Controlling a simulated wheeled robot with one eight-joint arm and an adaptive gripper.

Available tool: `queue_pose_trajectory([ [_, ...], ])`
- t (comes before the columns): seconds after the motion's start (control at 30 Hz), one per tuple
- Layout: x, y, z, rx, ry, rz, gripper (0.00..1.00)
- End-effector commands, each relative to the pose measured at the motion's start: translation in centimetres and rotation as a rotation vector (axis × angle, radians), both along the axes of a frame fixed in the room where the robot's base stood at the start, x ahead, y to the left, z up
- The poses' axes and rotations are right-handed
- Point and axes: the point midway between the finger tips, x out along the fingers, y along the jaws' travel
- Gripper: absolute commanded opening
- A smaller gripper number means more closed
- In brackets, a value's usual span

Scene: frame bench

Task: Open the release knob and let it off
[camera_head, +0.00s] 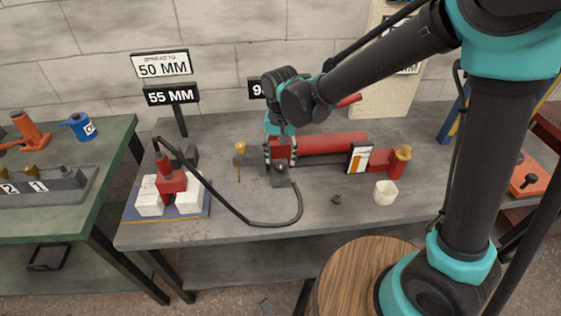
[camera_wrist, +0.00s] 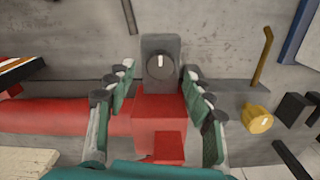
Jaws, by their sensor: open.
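The release knob (camera_wrist: 160,66) is a dark round knob with a white mark on a grey block at the end of the red pump (camera_head: 332,143). In the wrist view its mark points toward the top of the picture. My gripper (camera_wrist: 159,76) is open, its green-backed fingers on either side of the knob block, with visible gaps between them and the knob. In the head view my gripper (camera_head: 280,140) is over the pump's left end, near the knob (camera_head: 280,168). A red spreader (camera_head: 170,181) stands between white blocks on a blue plate, joined to the pump by a black hose.
A yellow-topped pin (camera_head: 240,150) stands left of the pump. A gauge card (camera_head: 359,158), a white cup (camera_head: 385,193) and a small dark piece (camera_head: 336,199) are to the right. Signs read 50 MM (camera_head: 162,65) and 55 MM (camera_head: 171,96). The front middle bench is mostly clear.

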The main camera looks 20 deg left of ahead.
Motion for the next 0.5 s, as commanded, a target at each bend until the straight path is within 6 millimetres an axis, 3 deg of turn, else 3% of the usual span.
queue_pose_trajectory([
  [0.2,0.0,0.0,-2.2,0.000,0.000,0.000,0.53],
  [0.5,0.0,0.0,-2.6,0.000,0.000,0.000,0.53],
])
